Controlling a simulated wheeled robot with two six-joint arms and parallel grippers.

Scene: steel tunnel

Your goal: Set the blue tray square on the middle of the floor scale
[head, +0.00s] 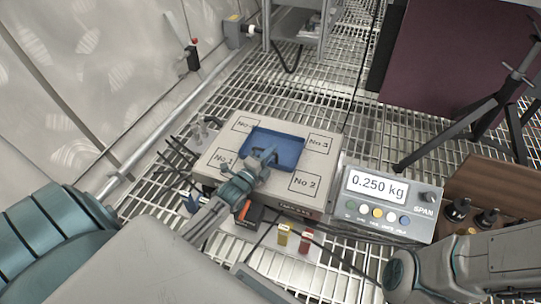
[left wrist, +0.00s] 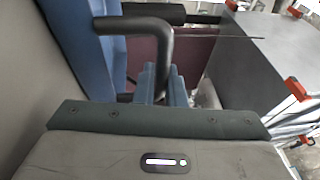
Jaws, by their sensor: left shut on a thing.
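The blue tray (head: 287,153) is over the pale floor scale (head: 225,148), between its corner labels, a little toward the far edge in the head view. I cannot tell whether its underside touches the scale all over. My left gripper (head: 262,160) is at the tray's near side. In the left wrist view my left gripper (left wrist: 160,85) is shut on a dark bent handle (left wrist: 152,28), with blue tray surface (left wrist: 82,40) beside it. My right arm enters at the lower right of the head view; its gripper is out of view.
A readout box (head: 392,202) right of the scale shows 0.250 kg. Small coloured weights (head: 283,236) and cables lie in front. A tripod (head: 490,110) stands at the right on the grating.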

